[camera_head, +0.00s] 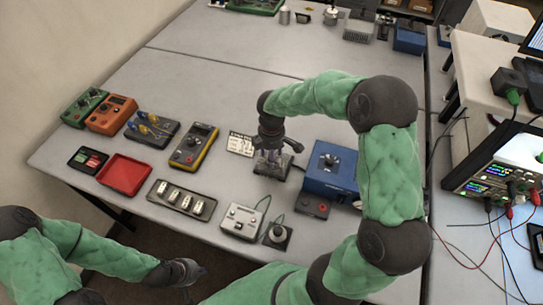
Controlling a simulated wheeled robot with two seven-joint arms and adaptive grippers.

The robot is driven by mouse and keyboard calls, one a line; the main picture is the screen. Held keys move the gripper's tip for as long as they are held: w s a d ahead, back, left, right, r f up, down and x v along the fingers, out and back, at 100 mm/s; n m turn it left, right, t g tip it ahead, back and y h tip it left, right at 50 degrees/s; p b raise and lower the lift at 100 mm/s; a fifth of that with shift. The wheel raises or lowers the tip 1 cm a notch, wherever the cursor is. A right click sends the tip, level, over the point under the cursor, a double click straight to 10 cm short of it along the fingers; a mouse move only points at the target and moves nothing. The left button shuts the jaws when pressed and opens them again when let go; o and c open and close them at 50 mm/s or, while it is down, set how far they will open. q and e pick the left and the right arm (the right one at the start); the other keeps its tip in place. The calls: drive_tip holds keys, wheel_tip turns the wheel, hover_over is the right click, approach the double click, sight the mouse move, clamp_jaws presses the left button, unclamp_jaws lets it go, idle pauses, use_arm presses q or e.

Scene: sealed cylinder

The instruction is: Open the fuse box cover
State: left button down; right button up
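My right gripper (271,150) points down over a small dark-based device (272,172) with a pale, clear-looking upper part, near the middle of the table. This may be the fuse box with its cover, but the gripper hides much of it. I cannot tell whether the fingers touch it or are closed on it. My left gripper (186,275) is low at the front, off the table edge and away from the objects. Its fingers are too small and dark to tell open from shut.
A blue box with a knob (330,170) stands just right of the device. A grey switch box (242,220), a tray of white parts (181,199), a yellow multimeter (194,147) and a red tray (123,174) lie nearby.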

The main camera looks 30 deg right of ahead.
drive_tip(key=shift+f, duration=0.45)
clamp_jaws()
drive_tip(key=shift+r, duration=0.1)
